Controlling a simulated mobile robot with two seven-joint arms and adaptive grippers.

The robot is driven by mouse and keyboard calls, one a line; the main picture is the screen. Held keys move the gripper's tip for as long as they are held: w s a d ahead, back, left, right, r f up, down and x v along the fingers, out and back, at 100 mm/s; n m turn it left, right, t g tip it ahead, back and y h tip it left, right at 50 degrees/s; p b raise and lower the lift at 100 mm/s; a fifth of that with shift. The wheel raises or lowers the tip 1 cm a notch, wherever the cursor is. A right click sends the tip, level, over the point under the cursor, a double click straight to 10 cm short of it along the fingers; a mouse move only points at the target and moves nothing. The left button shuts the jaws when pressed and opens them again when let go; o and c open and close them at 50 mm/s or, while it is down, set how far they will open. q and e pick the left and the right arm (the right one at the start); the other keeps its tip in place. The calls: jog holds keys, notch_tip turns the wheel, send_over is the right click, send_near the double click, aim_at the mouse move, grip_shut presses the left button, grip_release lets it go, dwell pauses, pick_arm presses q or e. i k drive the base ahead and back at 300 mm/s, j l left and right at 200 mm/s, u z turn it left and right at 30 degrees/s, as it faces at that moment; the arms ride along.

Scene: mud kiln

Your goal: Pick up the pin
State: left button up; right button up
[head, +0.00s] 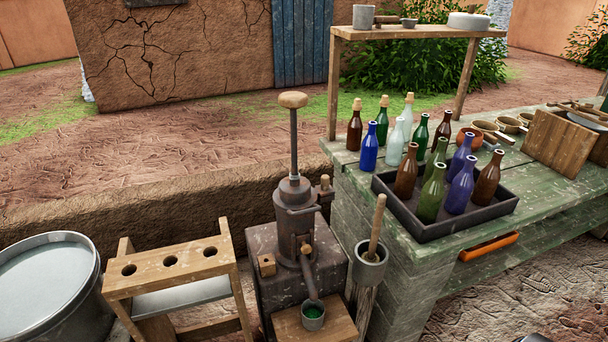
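I cannot tell for sure which thing is the pin. A dark metal hand pump (296,215) with a round wooden knob (293,99) on its upright rod stands on a dark block (262,290). A short wooden peg (305,249) sits at the front of the pump above its spout. Another small wooden piece (325,183) shows at the pump's right side. A small wooden block with a dark hole (266,264) is at the left of the pump's foot.
A green bench (484,256) holds a dark tray (430,232) of bottles, with more bottles behind. A grey mortar (369,270) with a wooden pestle (377,225) stands before it. A wooden rack with holes (170,268) and a large water tub (48,285) are left.

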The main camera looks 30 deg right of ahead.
aim_at(325, 179)
jog(key=z, duration=0.95)
jog(key=i+l, duration=0.15)
jog(key=l, duration=0.2)
jog(key=i+l+u, duration=0.1)
jog(key=l, duration=0.3)
jog(key=i+l, duration=0.15)
jog(key=l, duration=0.2)
jog(key=i+l+u, duration=0.1)
jog(key=l, duration=0.3)
jog(key=i+l, duration=0.15)
jog(key=l, duration=0.2)
